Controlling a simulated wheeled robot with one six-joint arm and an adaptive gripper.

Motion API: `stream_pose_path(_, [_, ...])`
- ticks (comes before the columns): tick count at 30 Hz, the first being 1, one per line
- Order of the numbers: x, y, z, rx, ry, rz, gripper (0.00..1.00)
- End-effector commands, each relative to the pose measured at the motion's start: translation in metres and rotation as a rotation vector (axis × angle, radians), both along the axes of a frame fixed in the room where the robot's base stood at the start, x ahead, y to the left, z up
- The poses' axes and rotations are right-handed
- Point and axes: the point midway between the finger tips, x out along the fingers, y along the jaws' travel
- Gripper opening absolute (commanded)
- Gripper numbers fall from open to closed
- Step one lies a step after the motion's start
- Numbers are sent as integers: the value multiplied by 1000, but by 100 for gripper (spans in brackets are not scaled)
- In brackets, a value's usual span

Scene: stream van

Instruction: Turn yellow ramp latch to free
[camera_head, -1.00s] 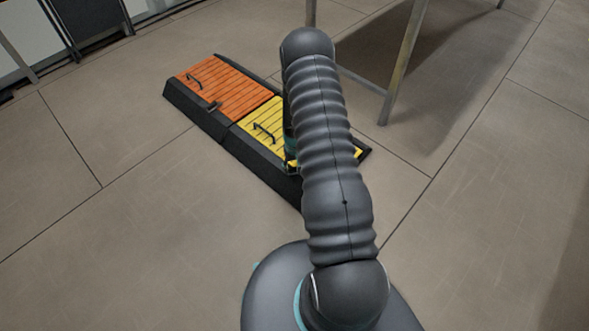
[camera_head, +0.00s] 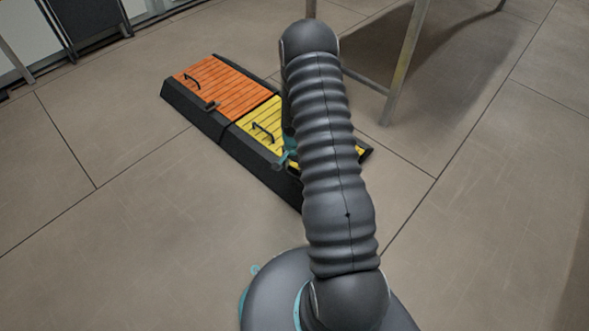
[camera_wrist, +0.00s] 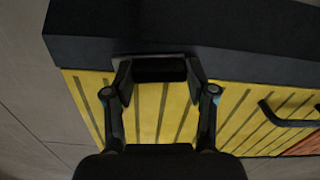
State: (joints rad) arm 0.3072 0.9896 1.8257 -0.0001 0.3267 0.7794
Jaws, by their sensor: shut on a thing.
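The yellow ramp (camera_head: 259,119) lies on the floor, joined to an orange ramp, and is partly hidden behind my arm in the head view. It fills much of the wrist view (camera_wrist: 155,120), with its black border along the top. The dark yellow-ramp latch (camera_wrist: 160,68) sits where the yellow plate meets that border. My gripper (camera_wrist: 159,76) has one finger on each side of the latch and is shut on it. Which way the latch is turned is hard to tell.
The orange ramp (camera_head: 228,85) has its own handle and a small dark latch (camera_head: 211,106). A black handle (camera_wrist: 285,116) rises from the yellow plate. The floor at left is clear.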

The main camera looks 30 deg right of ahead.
Motion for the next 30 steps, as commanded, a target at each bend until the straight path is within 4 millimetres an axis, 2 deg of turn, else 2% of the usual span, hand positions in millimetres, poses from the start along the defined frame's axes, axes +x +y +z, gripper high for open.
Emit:
stream_pose_path(11, [0,1,0,0,-1,-136,21])
stream_pose_path(26, [0,2,0,0,-2,-153,21])
stream_pose_path(27, [0,2,0,0,-2,-153,63])
stream_pose_path(29, [0,2,0,0,-1,-152,78])
stream_pose_path(30, [0,1,0,0,-1,-152,81])
